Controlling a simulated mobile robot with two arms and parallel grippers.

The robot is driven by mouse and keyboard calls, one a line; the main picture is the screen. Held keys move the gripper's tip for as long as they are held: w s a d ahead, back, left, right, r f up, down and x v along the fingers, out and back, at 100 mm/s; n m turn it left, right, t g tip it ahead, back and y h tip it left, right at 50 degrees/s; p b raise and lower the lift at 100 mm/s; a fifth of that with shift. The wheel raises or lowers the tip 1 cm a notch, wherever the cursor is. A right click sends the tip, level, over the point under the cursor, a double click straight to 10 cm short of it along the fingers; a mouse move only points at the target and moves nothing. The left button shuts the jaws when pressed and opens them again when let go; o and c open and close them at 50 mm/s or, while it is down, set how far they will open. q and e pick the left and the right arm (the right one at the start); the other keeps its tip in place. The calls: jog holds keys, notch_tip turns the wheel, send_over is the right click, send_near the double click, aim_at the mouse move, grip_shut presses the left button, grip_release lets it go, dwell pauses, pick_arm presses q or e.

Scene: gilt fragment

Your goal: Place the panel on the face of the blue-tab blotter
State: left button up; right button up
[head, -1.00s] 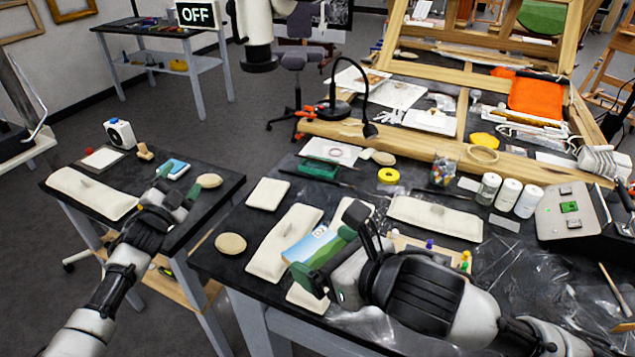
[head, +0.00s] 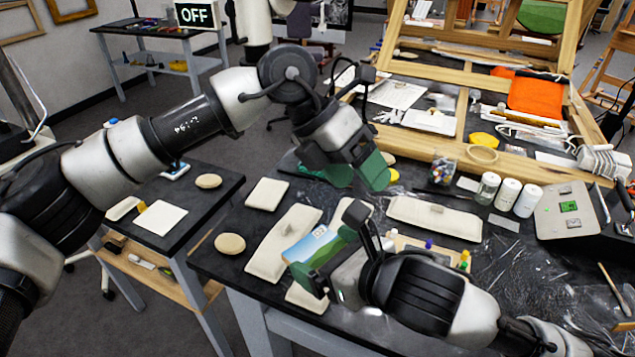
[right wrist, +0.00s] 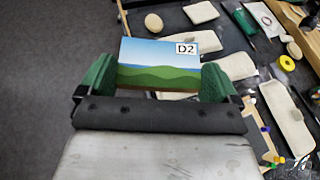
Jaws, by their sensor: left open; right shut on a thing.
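My right gripper (head: 325,268) is shut on the panel (head: 312,246), a small board painted with blue sky and green hills. In the right wrist view the panel (right wrist: 158,62) sits between the green fingers (right wrist: 158,84), with a "D2" label at its top right. It is held above the front of the main table. My left gripper (head: 358,172) is open and empty over the main table's back part. On the side table lie a white sheet (head: 160,217) with a yellow tab at its left and a small blue-and-white item (head: 175,171). I cannot tell which thing is the blue-tab blotter.
Cream pads (head: 284,243) and ovals (head: 230,243) cover the main table's left part. White jars (head: 507,192), a glass of coloured bits (head: 443,168) and a wooden easel frame (head: 440,150) stand farther right and back.

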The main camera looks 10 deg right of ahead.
aim_at(317, 249)
jog(key=shift+a, duration=0.15)
pick_arm(q)
jog(key=s+a+t+y, duration=0.3)
jog(key=a+y, duration=0.3)
jog(key=y, duration=0.1)
notch_tip(317, 249, down, 11)
jog(key=shift+f, duration=0.15)
jog(key=shift+c, duration=0.4)
jog(key=c, duration=0.5)
jog(key=shift+c, duration=0.5)
pick_arm(e)
jog(key=o, duration=0.6)
jog(key=shift+c, duration=0.2)
